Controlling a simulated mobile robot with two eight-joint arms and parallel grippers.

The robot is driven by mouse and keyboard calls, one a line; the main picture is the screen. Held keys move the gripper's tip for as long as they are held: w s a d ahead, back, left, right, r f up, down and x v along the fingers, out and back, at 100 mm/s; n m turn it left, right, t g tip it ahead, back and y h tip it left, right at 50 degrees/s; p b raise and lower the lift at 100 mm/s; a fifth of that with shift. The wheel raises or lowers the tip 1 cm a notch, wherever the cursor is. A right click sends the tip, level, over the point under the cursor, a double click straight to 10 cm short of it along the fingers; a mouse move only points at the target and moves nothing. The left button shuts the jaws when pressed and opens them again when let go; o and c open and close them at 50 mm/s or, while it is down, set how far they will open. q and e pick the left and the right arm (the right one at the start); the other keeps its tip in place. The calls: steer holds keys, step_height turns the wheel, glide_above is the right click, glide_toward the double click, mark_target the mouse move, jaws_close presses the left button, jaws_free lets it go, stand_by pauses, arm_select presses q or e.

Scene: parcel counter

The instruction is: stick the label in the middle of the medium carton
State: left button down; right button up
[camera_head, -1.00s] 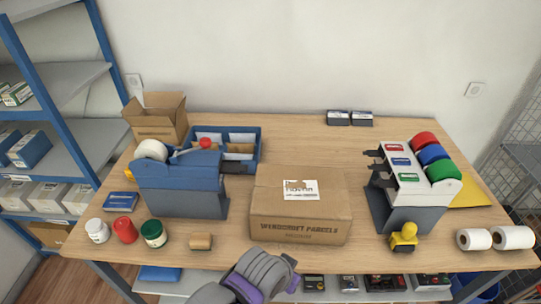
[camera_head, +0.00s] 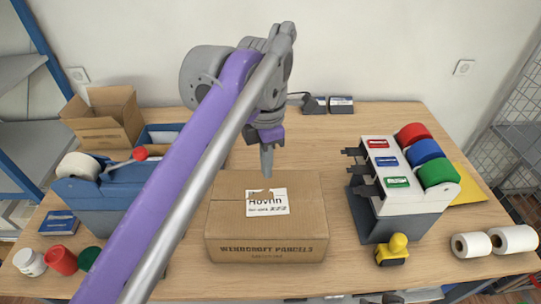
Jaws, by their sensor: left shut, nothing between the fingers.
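The medium carton (camera_head: 230,222) is a closed brown box standing on the table, with "Windcroft Parcels" printed on its front. The white label (camera_head: 278,203) with black print lies on its top face, near the middle from left to right. A brown patch breaks into the label's upper edge. My left gripper (camera_head: 267,174) points down just above and behind the label, its fingers closed and empty. I cannot tell whether the fingertips touch the carton. My left arm crosses the view from the lower left. My right gripper is not in view.
A blue tape dispenser (camera_head: 95,205) stands left, partly behind my arm, near an open carton (camera_head: 105,122). A grey-and-white dispenser with coloured rolls (camera_head: 395,190) stands right of the carton. A yellow stamp (camera_head: 395,248) and white rolls (camera_head: 512,240) sit at the front right.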

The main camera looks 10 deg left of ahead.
arm_select(q)
steer(key=b, duration=0.7)
glide_above(267, 202)
steer(key=shift+n, duration=0.3)
step_height(267, 202, down, 7)
steer(key=shift+r, duration=0.1)
steer(key=shift+p, duration=0.3)
steer(key=shift+f+b, duration=0.6)
steer(key=shift+f, duration=0.85)
